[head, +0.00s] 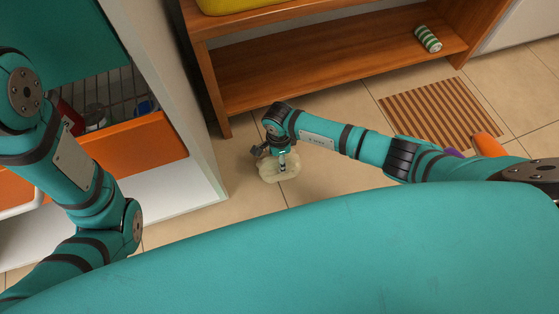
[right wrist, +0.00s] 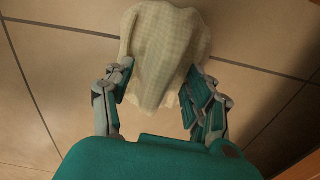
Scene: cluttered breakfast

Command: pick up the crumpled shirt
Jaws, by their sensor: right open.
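The crumpled shirt (head: 283,170) is a pale cream, finely checked cloth lying bunched on the tiled floor. In the right wrist view the shirt (right wrist: 163,50) rises in a fold between the fingers. My right gripper (head: 277,157) is over the shirt in the head view and hides part of it. In the right wrist view my right gripper (right wrist: 160,88) is open, with one finger on each side of the cloth. Whether the fingers touch it I cannot tell. My left arm shows at the left of the head view, but its gripper is out of view.
A wooden shelf unit (head: 330,62) stands behind the shirt, with a green striped can (head: 428,39) on its lower board. A white cabinet side with an orange drawer (head: 137,143) is close on the left. A striped mat (head: 443,112) and an orange object (head: 488,145) lie right.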

